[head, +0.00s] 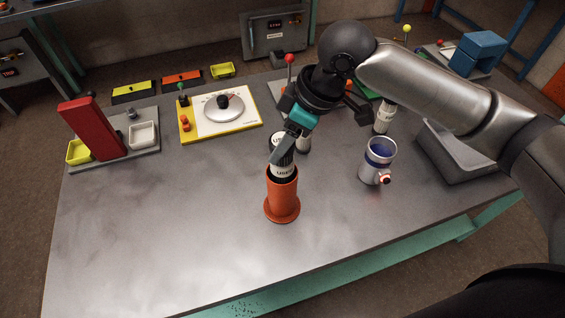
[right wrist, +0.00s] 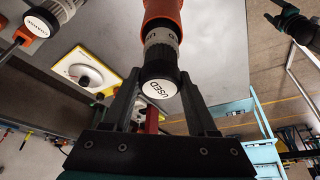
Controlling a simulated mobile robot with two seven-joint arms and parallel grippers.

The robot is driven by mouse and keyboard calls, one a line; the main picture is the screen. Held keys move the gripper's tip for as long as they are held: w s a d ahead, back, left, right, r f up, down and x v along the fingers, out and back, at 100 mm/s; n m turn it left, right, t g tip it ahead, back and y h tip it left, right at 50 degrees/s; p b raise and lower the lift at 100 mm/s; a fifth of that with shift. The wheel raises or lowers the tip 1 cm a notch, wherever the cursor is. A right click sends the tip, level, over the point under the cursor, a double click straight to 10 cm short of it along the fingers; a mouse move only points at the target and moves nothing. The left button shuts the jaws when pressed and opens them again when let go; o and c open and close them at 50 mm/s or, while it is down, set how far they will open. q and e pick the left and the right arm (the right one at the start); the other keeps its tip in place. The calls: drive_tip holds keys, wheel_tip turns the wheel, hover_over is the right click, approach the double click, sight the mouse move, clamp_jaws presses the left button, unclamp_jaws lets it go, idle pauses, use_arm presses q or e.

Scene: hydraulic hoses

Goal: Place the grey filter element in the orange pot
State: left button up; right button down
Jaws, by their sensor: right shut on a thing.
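The grey filter element (head: 284,170) has a dark cap end marked USED, which shows in the right wrist view (right wrist: 158,88). It is upright over the orange pot (head: 281,203), its lower end hidden by the pot's rim, apparently inside the mouth. The pot also shows in the right wrist view (right wrist: 162,14). My right gripper (head: 283,152) is shut on the filter's upper end from above, with a finger on each side of the cap. My left gripper (right wrist: 281,18) appears only as a dark shape at the upper right of the wrist view; its jaws are unclear.
A silver cup with a blue inside (head: 377,163) is right of the pot. A yellow-edged board (head: 219,112) and a red-block tray (head: 92,128) lie behind left. The table's front left is clear.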

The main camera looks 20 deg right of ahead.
sight(284, 167)
wheel_tip(284, 167, down, 6)
drive_tip(key=shift+f+b, duration=0.1)
drive_tip(key=shift+b, duration=0.25)
use_arm(q)
drive_tip(key=shift+w+d+f, duration=0.1)
drive_tip(key=shift+w+f, duration=0.3)
drive_tip(key=shift+w, duration=0.1)
drive_tip(key=shift+s, duration=0.1)
use_arm(e)
drive_tip(key=shift+f, duration=0.1)
drive_tip(key=shift+f, duration=0.1)
drive_tip(key=shift+s+f, duration=0.15)
drive_tip(key=shift+f, duration=0.25)
drive_tip(key=shift+c, duration=1.4)
unclamp_jaws()
drive_tip(key=shift+s+d+f, duration=0.1)
drive_tip(key=shift+o, duration=0.4)
use_arm(q)
drive_tip(key=shift+s+r+p, duration=0.1)
drive_tip(key=shift+r+p, duration=0.75)
use_arm(e)
drive_tip(key=v, duration=1.3)
drive_tip(key=shift+w+r, duration=0.3)
drive_tip(key=shift+w, duration=0.05)
